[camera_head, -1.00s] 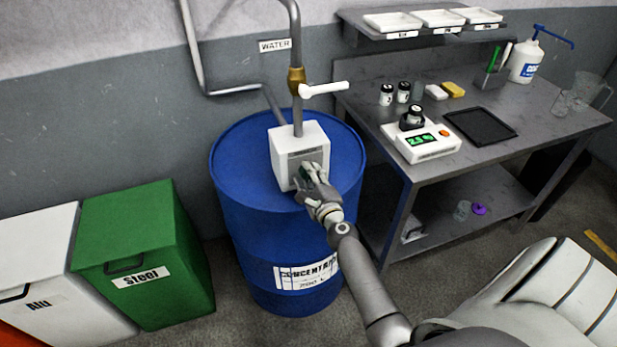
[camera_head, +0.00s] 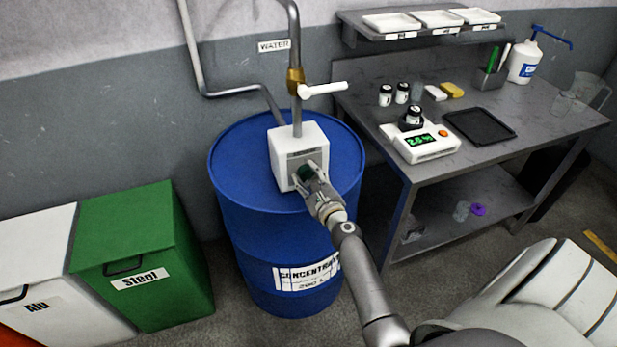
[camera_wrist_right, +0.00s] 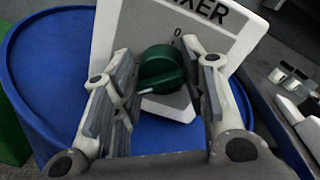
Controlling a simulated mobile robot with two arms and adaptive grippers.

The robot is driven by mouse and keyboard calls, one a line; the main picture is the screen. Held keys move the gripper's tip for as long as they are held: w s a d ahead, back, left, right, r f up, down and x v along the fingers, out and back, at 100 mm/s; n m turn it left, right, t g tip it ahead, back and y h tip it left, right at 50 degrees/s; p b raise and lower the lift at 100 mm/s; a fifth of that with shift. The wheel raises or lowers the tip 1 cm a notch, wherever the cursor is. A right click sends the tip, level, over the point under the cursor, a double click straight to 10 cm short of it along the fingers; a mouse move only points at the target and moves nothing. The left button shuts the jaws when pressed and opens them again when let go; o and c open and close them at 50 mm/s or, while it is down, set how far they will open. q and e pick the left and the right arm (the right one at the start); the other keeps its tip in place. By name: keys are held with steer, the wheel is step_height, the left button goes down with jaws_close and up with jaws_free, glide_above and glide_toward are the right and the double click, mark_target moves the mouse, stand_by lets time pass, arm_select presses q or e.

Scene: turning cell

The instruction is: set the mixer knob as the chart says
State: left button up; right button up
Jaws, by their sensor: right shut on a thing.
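The mixer (camera_head: 287,150) is a white box on top of the blue concentrate drum, below the water pipe. Its dark green round knob (camera_head: 306,173) faces my right arm. My right gripper (camera_head: 309,180) is shut on the knob, one finger on each side. In the right wrist view the gripper (camera_wrist_right: 162,85) straddles the knob (camera_wrist_right: 162,68). A white pointer mark on the knob points to the lower left, away from the printed 0 at its upper edge. Other scale marks are hidden or too small to read. I see no chart. My left gripper is out of view.
The blue drum (camera_head: 234,150) stands between the green Steel bin (camera_head: 140,250) and the grey workbench (camera_head: 470,90). A white meter (camera_head: 420,143) with a lit green display sits on the bench. A brass valve (camera_head: 296,80) with a white lever is above the mixer.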

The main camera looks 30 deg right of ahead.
steer(key=shift+r, duration=0.1)
steer(key=o, duration=1)
steer(key=shift+d, duration=0.1)
steer(key=shift+s, duration=0.25)
steer(key=f+v, duration=0.1)
steer(key=v, duration=1)
steer(key=shift+s+r, duration=0.25)
steer(key=shift+r, duration=0.1)
